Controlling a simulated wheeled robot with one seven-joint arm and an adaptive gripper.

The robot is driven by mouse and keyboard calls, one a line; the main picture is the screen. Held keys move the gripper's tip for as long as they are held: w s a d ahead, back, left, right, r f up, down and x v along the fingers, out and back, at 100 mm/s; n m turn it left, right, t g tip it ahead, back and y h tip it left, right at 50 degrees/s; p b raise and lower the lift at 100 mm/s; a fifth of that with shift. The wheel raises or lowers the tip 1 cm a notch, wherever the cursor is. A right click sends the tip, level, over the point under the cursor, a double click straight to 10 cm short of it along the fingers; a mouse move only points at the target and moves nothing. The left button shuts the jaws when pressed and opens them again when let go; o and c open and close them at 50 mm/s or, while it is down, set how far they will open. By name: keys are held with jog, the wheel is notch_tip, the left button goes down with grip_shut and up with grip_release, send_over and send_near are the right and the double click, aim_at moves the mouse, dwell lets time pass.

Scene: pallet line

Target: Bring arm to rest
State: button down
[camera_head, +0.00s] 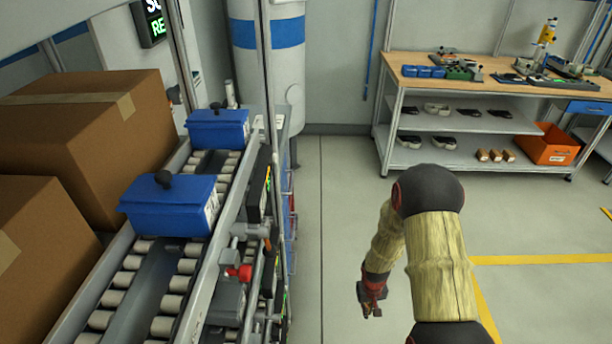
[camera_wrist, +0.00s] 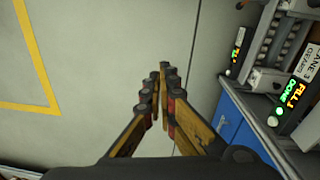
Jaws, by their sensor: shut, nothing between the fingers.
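My arm (camera_head: 437,255) hangs bent over the open floor in the head view, right of the conveyor line. My gripper (camera_head: 371,310) points down at its end, small and dark, with nothing visible in it. In the wrist view my gripper (camera_wrist: 160,78) has its fingers together at the tips, with bare floor beyond them. It is apart from the conveyor and the bench.
Blue lidded bins (camera_head: 168,207) sit on the roller conveyor (camera_head: 120,290) at left, beside cardboard boxes (camera_head: 85,130). A workbench (camera_head: 480,85) with tools stands at the back right, an orange crate (camera_head: 551,147) on its shelf. The floor (camera_head: 345,200) between is clear.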

jog(key=s+r+t+p, duration=0.1)
jog(key=s+r, duration=0.6)
jog(key=r, duration=1)
jog(key=s+a+r+t+p, duration=0.1)
jog(key=s+r, duration=0.7)
jog(key=r, duration=1)
jog(key=s+a+r+t+p, duration=0.1)
jog(key=s+r+t, duration=0.2)
jog(key=s+r, duration=0.5)
notch_tip(320, 180, up, 10)
jog(key=shift+a+r+m+y+p, duration=0.15)
jog(key=shift+m+y+p, duration=0.2)
jog(key=shift+m+y, duration=0.05)
